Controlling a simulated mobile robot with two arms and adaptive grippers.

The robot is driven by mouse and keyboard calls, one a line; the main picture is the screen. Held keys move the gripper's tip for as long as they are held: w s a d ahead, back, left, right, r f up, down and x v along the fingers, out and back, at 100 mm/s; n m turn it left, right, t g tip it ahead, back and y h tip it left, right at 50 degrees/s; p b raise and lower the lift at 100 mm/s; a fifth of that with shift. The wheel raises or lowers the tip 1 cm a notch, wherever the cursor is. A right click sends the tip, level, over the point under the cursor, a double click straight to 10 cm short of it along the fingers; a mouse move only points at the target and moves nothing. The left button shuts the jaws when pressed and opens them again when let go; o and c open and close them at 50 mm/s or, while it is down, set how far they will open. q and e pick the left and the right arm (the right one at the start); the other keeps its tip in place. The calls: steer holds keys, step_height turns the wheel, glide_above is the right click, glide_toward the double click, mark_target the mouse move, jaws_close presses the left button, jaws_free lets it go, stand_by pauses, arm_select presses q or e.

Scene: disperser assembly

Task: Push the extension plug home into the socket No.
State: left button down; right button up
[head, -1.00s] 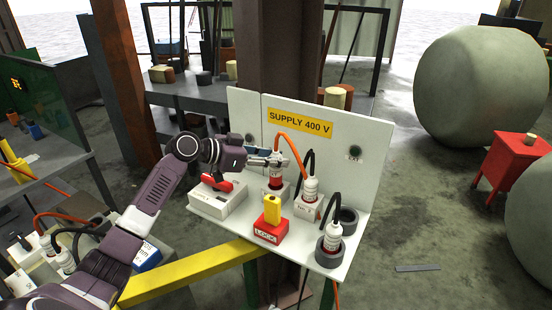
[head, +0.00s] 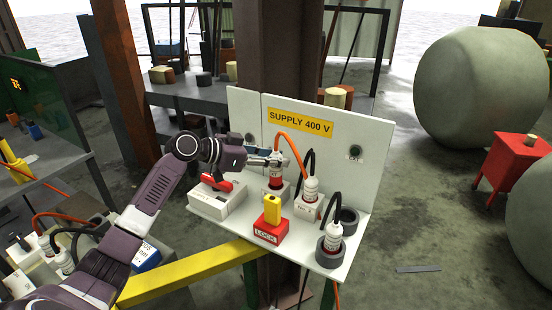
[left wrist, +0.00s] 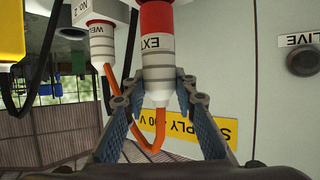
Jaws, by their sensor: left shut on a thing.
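The extension plug (left wrist: 158,72) is white with an "EXT" label and a red end, and an orange cable leaves its back. In the head view the plug (head: 276,171) stands upright at a socket (head: 284,192) on the white supply stand, its red band showing just above the socket. My left gripper (left wrist: 157,88) is shut on the plug's white body, one finger on each side. In the head view the left gripper (head: 277,159) reaches it from the left. The plug's mating end and the socket number are hidden. My right gripper is not in view.
Right of it stand a second white plug (head: 311,187) and a third (head: 333,238), both with black cables. A red lock block with a yellow top (head: 272,209) stands in front. A box with a red handle (head: 216,204) is at left. A panel (head: 345,175) rises behind.

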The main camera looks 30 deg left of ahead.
mark_target(276, 170)
arm_select(q)
steer(key=shift+f+b, duration=0.85)
steer(key=shift+f, duration=0.1)
steer(key=shift+f+b, duration=0.9)
steer(key=shift+f, duration=0.15)
steer(key=c, duration=1.5)
jaws_free()
steer(key=v, duration=1.2)
steer(key=shift+f, duration=0.1)
